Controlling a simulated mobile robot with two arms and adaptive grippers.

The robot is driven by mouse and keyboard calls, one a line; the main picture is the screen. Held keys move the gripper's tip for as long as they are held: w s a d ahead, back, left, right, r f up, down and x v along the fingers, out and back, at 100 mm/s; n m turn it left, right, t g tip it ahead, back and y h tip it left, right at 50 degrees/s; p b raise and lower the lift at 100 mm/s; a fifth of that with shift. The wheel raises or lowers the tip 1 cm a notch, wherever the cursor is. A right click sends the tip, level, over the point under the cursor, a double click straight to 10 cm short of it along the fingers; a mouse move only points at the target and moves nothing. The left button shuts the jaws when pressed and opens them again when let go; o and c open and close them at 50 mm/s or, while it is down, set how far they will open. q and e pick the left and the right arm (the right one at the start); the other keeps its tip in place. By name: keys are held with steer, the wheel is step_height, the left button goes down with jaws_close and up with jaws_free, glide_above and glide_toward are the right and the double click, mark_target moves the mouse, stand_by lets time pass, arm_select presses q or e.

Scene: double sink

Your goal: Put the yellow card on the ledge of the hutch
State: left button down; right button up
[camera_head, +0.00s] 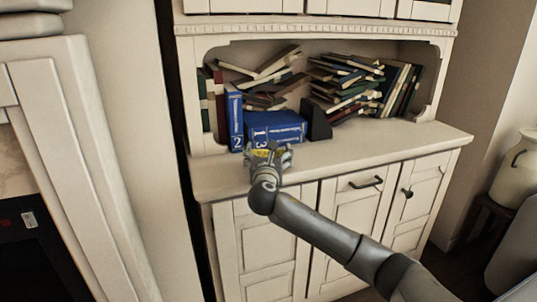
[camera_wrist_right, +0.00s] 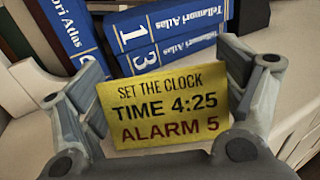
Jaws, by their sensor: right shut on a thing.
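The yellow card (camera_head: 263,153) is small in the head view, between the fingers of my right gripper (camera_head: 268,152). In the right wrist view the card (camera_wrist_right: 166,108) faces the camera and reads "SET THE CLOCK TIME 4:25 ALARM 5". My right gripper (camera_wrist_right: 168,92) is shut on it, one finger at each side edge. The hutch (camera_head: 330,158) is cream-white, and its ledge (camera_head: 400,137) runs below an open book niche. The gripper is over the front part of the ledge, left of its middle. Whether the card touches the ledge cannot be told. My left gripper is not in view.
Blue atlas volumes (camera_head: 277,126) stand and lie just behind the gripper, also in the wrist view (camera_wrist_right: 150,35). A dark bookend (camera_head: 316,120) and piled books (camera_head: 345,85) fill the niche. The ledge to the right is clear. Cupboard doors (camera_head: 260,245) are below.

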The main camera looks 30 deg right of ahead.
steer(key=o, duration=0.4)
steer(key=shift+f, duration=0.1)
steer(key=shift+o, duration=0.2)
